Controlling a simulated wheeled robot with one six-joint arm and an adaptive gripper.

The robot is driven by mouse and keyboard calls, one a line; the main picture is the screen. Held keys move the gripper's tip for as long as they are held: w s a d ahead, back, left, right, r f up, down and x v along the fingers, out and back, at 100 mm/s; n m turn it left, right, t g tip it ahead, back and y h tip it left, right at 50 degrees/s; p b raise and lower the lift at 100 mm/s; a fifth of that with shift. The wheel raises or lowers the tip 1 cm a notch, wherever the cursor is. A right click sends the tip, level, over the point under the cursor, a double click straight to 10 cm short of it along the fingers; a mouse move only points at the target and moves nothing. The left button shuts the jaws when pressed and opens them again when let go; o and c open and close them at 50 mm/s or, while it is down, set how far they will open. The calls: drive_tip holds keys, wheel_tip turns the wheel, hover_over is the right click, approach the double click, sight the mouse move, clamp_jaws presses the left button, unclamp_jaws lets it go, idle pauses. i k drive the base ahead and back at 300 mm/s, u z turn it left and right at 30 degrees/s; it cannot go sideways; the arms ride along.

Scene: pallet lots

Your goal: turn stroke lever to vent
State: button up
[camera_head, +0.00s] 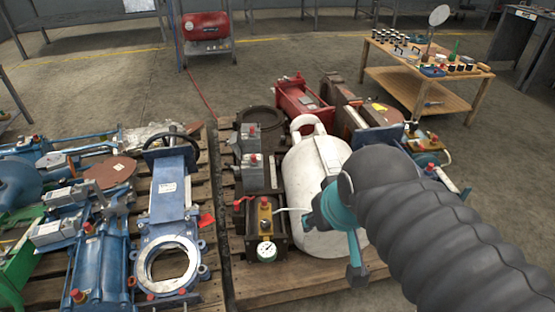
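A small unit with a brass-yellow block (265,218) stands near the front of the right pallet. A white round gauge (266,251) is on its front. A red-tipped part (242,202) sticks out to its left, and a thin pale rod or hose runs right from its top. I cannot tell which part is the stroke lever, and no vent mark is readable. My gripper (312,222), teal and dark, is at the end of my black ribbed arm, in front of the white tank and right of the brass block. Its fingers are too small to tell open from shut.
A white tank (300,175) stands close behind my gripper. Grey boxes with red caps (258,172) stand behind the brass block. A blue gate valve (168,215) and other blue parts crowd the left pallet. A wooden table (430,85) stands at the back right.

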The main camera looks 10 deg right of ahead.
sight(237, 171)
drive_tip(key=z, duration=2.6)
drive_tip(key=k, duration=1.2)
drive_tip(key=u, duration=2.2)
drive_tip(key=i, duration=0.5)
drive_tip(key=u, duration=0.05)
